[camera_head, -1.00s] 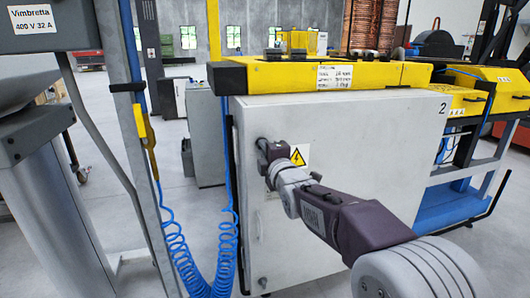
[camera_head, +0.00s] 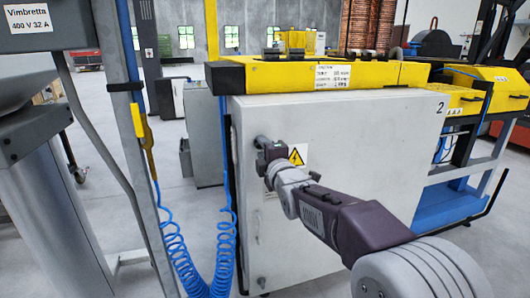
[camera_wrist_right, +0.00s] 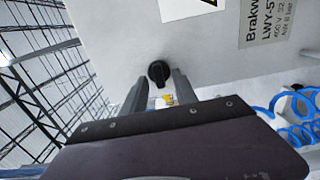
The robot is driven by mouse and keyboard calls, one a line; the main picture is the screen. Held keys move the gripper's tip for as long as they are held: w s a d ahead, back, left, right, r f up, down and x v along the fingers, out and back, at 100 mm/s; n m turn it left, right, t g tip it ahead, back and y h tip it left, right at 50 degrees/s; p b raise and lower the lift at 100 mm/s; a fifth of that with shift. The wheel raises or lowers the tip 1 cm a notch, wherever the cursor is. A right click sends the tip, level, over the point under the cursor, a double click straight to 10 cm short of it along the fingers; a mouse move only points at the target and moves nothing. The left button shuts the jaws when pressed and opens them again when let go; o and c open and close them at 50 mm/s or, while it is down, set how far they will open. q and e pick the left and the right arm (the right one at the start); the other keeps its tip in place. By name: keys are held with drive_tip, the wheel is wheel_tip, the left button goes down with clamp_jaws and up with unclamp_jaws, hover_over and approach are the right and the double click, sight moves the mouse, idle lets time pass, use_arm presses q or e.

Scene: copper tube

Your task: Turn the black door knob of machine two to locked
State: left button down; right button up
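Machine two is a white cabinet (camera_head: 350,190) with a yellow top and the number 2 at its upper right. Its black door knob (camera_wrist_right: 159,73) shows in the right wrist view, round and dark on the pale door. My right gripper (camera_head: 262,145) is at the upper left of the door, beside the yellow warning label. In the right wrist view my right gripper (camera_wrist_right: 160,80) has its fingers apart, one on each side of the knob. I cannot tell whether they touch it. In the head view the gripper mostly hides the knob. My left gripper is not in view.
A yellow warning label (camera_head: 298,154) is right of the knob. A small dark lock (camera_head: 262,282) sits low on the door. A coiled blue hose (camera_head: 185,262) hangs by a grey post left of the cabinet. Grey floor lies between post and cabinet.

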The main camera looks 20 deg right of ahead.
drive_tip(key=s+p, duration=0.1)
drive_tip(key=s, duration=0.7)
drive_tip(key=shift+s+d, duration=0.15)
drive_tip(key=shift+s, duration=0.25)
